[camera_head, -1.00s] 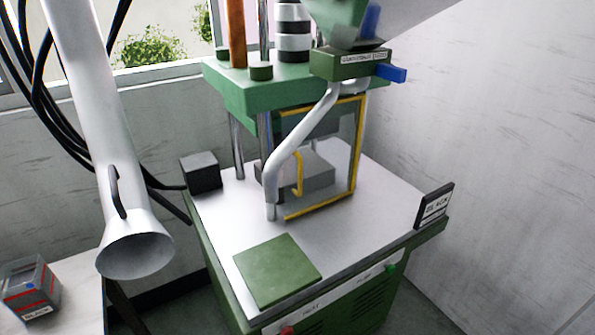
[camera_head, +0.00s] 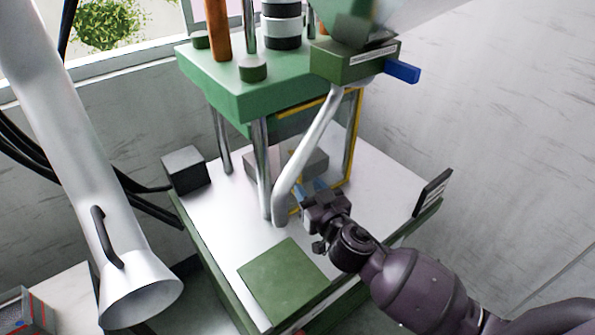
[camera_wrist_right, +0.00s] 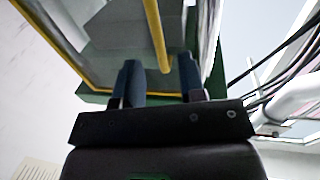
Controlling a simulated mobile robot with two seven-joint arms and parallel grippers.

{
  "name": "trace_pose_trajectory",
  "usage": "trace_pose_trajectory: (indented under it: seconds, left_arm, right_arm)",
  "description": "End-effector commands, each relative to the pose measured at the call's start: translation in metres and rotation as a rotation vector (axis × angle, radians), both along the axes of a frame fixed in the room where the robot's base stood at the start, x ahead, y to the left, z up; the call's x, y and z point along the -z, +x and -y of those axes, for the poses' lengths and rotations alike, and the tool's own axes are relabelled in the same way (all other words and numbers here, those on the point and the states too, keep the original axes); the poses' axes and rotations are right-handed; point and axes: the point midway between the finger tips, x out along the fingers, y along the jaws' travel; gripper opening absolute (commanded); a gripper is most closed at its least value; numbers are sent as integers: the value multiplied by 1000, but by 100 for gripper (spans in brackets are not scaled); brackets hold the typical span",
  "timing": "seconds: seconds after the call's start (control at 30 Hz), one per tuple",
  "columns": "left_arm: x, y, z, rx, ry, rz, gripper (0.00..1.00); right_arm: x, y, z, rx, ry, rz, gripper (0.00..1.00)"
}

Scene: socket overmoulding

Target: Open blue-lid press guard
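The press guard is a clear panel in a yellow frame (camera_head: 350,150) at the front of the green press (camera_head: 240,85). It appears closed, with its lower part partly hidden by a pale pipe and my right gripper. My right gripper (camera_head: 309,190) is at the guard's lower front. In the right wrist view its two blue fingers (camera_wrist_right: 160,75) are apart. The guard's yellow handle bar (camera_wrist_right: 157,38) lies between or just beyond the fingertips; contact cannot be told. My left gripper is not in view.
A pale pipe (camera_head: 308,150) slants down close left of my right gripper. A green pad (camera_head: 283,278) lies on the white press table (camera_head: 390,185). A dark box (camera_head: 186,170) and a small sign (camera_head: 433,192) stand at its sides. A white extraction duct (camera_head: 60,150) hangs at left.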

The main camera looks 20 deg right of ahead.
Motion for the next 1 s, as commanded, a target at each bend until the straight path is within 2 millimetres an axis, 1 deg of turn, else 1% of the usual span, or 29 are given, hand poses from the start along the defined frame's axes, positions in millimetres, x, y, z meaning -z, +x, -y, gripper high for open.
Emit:
trace_pose_trajectory:
  seconds: [0.03, 0.2, 0.4, 0.57, 0.8, 0.87, 1.0]
  left_arm:
    - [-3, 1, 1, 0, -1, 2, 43]
    - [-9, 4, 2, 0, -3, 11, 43]
    - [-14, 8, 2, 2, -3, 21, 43]
    - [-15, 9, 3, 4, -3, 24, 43]
    - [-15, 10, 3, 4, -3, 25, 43]
    - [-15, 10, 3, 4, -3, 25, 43]
    - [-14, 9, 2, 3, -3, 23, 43]
  right_arm:
    - [-2, 8, -1, 0, -4, 3, 37]
    - [-2, 30, -4, 0, -2, 1, 37]
    - [0, 48, -7, 1, -1, -1, 37]
    - [0, 53, -8, 0, 0, -1, 37]
    - [0, 54, -8, 0, 0, -1, 37]
    - [0, 54, -8, 0, 0, -1, 29]
    - [0, 54, -8, 0, 0, -1, 8]
